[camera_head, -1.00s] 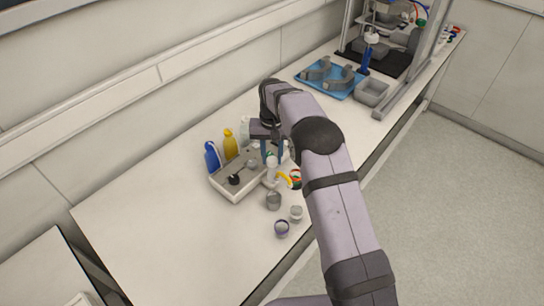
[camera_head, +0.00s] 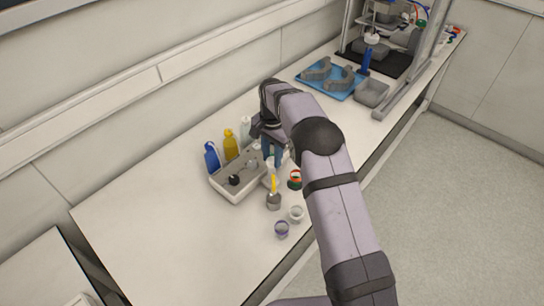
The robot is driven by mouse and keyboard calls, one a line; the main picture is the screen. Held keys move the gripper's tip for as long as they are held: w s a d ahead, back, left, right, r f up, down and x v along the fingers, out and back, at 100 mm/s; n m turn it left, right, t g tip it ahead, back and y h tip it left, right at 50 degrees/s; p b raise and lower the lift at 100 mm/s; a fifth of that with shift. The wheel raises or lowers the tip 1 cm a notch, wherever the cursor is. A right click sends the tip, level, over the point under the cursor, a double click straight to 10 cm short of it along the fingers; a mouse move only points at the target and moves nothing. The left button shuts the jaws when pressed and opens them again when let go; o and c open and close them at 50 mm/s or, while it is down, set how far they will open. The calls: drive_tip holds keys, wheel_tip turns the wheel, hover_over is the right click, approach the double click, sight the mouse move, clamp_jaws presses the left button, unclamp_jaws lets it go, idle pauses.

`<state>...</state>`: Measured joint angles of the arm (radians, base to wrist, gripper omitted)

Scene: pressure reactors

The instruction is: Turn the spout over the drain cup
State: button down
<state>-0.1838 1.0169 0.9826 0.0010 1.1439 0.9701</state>
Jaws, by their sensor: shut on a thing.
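The yellow spout (camera_head: 273,184) sits at the front right corner of a grey-white box-shaped unit (camera_head: 238,189). It points toward the front, and its free end appears over the grey drain cup (camera_head: 273,202). From this one view I cannot tell exactly how well the end lines up with the cup's mouth. My gripper (camera_head: 271,160) points down at the spout's upper end with its blue fingers shut on it. The fingers partly hide the held part.
Blue (camera_head: 212,156), yellow (camera_head: 230,145) and white (camera_head: 246,130) bottles stand behind the unit. Two small cups, one white (camera_head: 296,213) and one purple-rimmed (camera_head: 281,229), stand in front. A red-green ringed item (camera_head: 295,180) is at right. The table's left part is clear.

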drive_tip(key=shift+w+r, duration=0.2)
drive_tip(key=c, duration=1.6)
unclamp_jaws()
drive_tip(key=shift+c, duration=0.2)
drive_tip(key=o, duration=0.3)
drive_tip(key=shift+s, duration=0.1)
drive_tip(key=shift+f, duration=0.1)
wheel_tip(320, 180, up, 7)
drive_tip(key=shift+r+b, duration=0.2)
drive_tip(key=shift+b, duration=1)
drive_tip(key=shift+d, duration=0.1)
